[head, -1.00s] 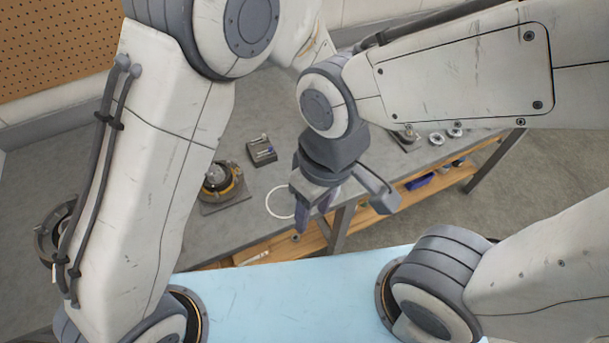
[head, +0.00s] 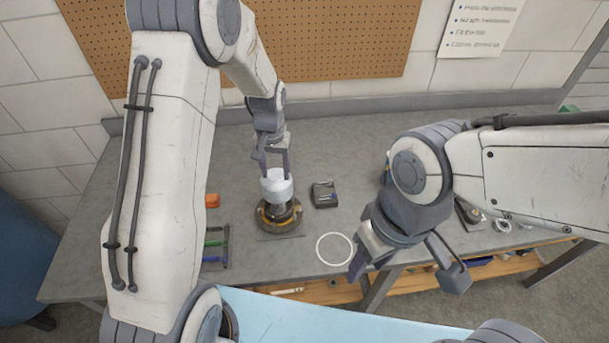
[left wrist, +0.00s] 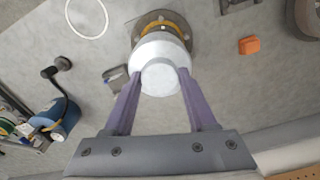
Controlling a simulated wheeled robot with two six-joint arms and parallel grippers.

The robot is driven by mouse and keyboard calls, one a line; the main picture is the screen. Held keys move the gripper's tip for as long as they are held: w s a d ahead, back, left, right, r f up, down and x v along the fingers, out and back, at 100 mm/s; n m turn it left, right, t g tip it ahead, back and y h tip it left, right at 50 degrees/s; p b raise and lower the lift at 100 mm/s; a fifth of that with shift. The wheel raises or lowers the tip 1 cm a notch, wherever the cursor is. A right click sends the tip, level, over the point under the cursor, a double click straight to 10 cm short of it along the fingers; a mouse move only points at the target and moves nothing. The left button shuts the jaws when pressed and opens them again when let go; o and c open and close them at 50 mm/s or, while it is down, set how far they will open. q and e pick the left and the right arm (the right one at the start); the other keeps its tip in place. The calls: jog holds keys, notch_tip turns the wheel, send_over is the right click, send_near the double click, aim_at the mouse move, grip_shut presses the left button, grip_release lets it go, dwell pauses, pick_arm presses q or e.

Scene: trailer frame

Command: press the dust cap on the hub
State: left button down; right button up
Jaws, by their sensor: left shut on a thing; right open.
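The white dust cap (head: 277,188) is between the fingers of my left gripper (head: 274,165), which is shut on it. The hub (head: 278,217), a dark round part with a yellow-orange ring on a square plate, stands on the bench directly below the cap. I cannot tell whether the cap touches the hub's top. In the left wrist view the cap (left wrist: 160,70) sits between both fingertips (left wrist: 160,76) and hides part of the hub (left wrist: 178,22). My right gripper (head: 366,262) is open and empty, near the bench's front edge.
A white ring (head: 334,235) lies right of the hub. A small dark tray (head: 324,194) with small parts stands behind the ring. An orange block (head: 212,200) and a rack with green and blue items (head: 215,247) are left of the hub. A pegboard (head: 330,40) is behind.

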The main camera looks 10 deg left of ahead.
pick_arm(q)
jog(key=shift+a+f, duration=0.2)
jog(key=shift+a, duration=0.1)
notch_tip(320, 180, down, 4)
jog(key=b, duration=0.4)
jog(key=shift+f, duration=0.15)
jog(key=shift+f+b, duration=0.5)
jog(key=shift+f, duration=0.35)
dwell(0.3)
jog(key=shift+f, duration=0.15)
dwell(1.2)
grip_release()
dwell(0.5)
